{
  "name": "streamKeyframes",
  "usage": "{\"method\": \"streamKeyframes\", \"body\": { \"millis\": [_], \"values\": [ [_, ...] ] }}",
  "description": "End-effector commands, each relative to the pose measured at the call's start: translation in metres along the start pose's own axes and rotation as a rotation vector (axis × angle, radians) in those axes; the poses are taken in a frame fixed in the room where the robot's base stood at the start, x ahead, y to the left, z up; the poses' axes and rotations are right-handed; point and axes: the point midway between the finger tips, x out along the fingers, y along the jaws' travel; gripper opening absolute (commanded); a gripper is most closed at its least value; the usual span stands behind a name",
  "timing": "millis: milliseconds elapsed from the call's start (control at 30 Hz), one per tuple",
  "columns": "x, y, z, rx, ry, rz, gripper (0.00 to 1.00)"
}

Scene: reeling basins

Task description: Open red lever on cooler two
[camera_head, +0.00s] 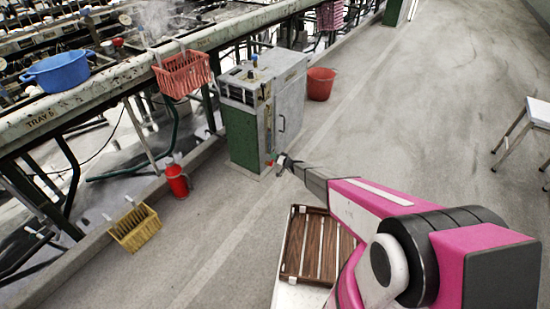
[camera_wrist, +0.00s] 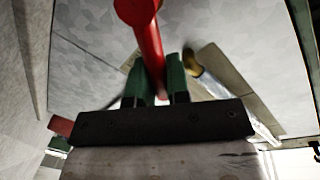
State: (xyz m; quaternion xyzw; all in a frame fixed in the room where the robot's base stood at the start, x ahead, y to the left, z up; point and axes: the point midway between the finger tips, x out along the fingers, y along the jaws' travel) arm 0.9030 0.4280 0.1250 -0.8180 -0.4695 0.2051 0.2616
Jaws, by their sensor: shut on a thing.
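The cooler (camera_head: 291,100) is a grey and green cabinet beside the long bench. Its number cannot be read. The red lever (camera_wrist: 150,45) runs down the middle of the wrist view, from a round red end at the top to between my fingers. In the head view a small red bit of the lever (camera_head: 270,163) shows at the cooler's lower front corner. My gripper (camera_wrist: 158,84) is shut on the red lever, with a green fingertip on each side. In the head view my gripper (camera_head: 281,161) is at that corner, small and partly merged with the lever.
A red bucket (camera_head: 320,84) stands behind the cooler. A red extinguisher-like canister (camera_head: 177,181) and a yellow basket (camera_head: 135,228) are on the floor to the left. A slatted wooden rack (camera_head: 308,247) lies below my arm. Open floor spreads to the right.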

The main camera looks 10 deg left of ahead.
Motion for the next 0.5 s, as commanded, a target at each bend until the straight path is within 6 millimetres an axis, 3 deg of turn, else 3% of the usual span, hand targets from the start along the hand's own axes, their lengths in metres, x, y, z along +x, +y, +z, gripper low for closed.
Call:
{"method": "streamKeyframes", "body": {
  "millis": [433,467,500],
  "values": [
    [-0.0005,-0.0004,0.0006,-0.009,0.001,0.001,0.0],
    [-0.0005,-0.0003,0.0007,-0.009,0.001,0.001,0.23],
    [-0.0005,-0.0003,0.0007,-0.009,0.001,0.001,0.36]
  ]
}}
